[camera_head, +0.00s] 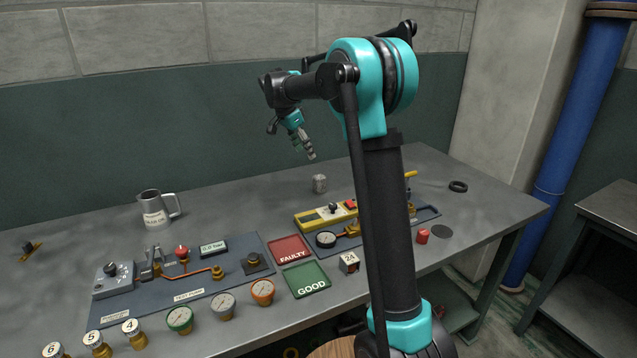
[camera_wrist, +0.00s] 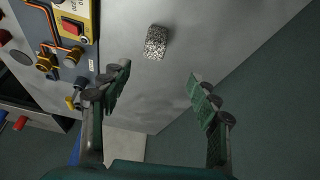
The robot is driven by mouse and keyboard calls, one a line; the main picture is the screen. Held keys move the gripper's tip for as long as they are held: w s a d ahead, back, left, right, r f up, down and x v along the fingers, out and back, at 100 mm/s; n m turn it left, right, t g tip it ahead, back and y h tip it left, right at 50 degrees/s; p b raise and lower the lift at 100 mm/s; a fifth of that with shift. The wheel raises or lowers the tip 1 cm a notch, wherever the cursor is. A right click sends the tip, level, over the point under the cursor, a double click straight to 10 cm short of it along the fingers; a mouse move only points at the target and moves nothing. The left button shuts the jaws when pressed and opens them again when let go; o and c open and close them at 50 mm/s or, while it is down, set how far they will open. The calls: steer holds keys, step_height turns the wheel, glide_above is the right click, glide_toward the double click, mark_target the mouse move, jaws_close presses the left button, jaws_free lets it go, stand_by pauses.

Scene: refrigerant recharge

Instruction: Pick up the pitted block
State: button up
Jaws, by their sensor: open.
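The pitted block (camera_head: 319,184) is a small grey, speckled piece standing on the grey bench, back of centre in the head view. In the wrist view the pitted block (camera_wrist: 155,42) lies on bare bench, ahead of the fingertips and nearer the left finger. My gripper (camera_head: 311,157) hangs above the bench, a little left of the block in the head view. In the wrist view my gripper (camera_wrist: 160,75) has its two green fingers wide apart with nothing between them. The block is apart from both fingers.
Red FAULTY (camera_head: 290,246) and green GOOD (camera_head: 306,284) trays lie in front. A mug (camera_head: 155,210), panel (camera_head: 130,310) and several gauges are left. Bench around the block is clear.

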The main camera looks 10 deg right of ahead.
mark_target(317, 177)
steer(key=x, duration=0.9)
steer(key=shift+d+f, duration=0.1)
steer(key=shift+f, duration=0.2)
steer(key=shift+s+x, duration=0.2)
steer(key=shift+x, duration=1.4)
steer(key=shift+s+x, duration=0.2)
steer(key=shift+x, duration=1.35)
steer(key=shift+d, duration=0.15)
jaws_close()
